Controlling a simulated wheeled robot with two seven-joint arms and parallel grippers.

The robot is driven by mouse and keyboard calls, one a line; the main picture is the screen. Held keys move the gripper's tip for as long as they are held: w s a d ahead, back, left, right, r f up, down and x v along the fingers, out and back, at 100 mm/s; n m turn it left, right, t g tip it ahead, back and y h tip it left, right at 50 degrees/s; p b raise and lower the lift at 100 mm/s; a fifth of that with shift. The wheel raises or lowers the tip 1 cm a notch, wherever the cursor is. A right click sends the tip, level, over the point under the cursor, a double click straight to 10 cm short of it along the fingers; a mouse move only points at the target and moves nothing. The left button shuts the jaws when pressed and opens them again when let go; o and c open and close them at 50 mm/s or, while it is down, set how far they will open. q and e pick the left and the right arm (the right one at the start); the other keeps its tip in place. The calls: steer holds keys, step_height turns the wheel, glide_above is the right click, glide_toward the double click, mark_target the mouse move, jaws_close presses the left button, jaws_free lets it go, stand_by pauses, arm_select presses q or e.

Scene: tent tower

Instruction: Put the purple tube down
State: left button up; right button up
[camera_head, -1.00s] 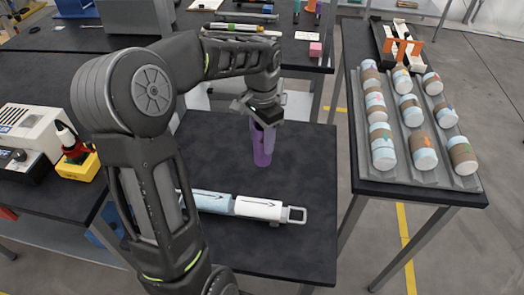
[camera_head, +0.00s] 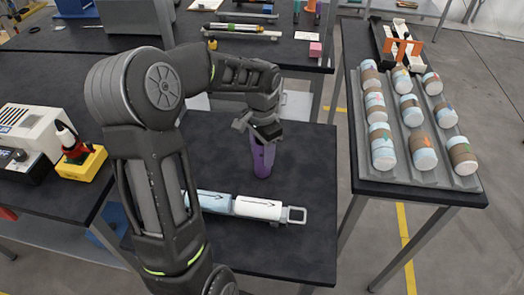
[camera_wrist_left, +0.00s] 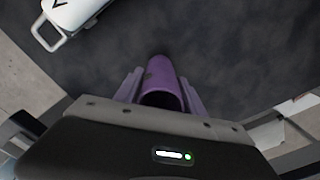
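The purple tube (camera_head: 262,160) is near-upright over the black table in the middle of the head view. My left gripper (camera_head: 262,134) is at its upper end, with the tube extending below the fingers. In the left wrist view the tube (camera_wrist_left: 162,82) lies between the two fingers, its open round end facing the camera, and the gripper (camera_wrist_left: 161,92) appears shut on it. The tube's lower end is at or close to the tabletop; I cannot tell whether it touches. My right gripper is not in view.
A light-blue and white cylinder with a handle (camera_head: 258,208) lies on the same table, in front of the tube. A grey rack (camera_head: 440,160) of banded cylinders stands on the right table. The black table (camera_head: 308,165) is bare right of the tube.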

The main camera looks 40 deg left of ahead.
arm_select(q)
steer(key=o, duration=0.4)
steer(key=shift+c, duration=0.2)
steer(key=shift+r, duration=0.15)
step_height(320, 180, up, 12)
stand_by(1.1)
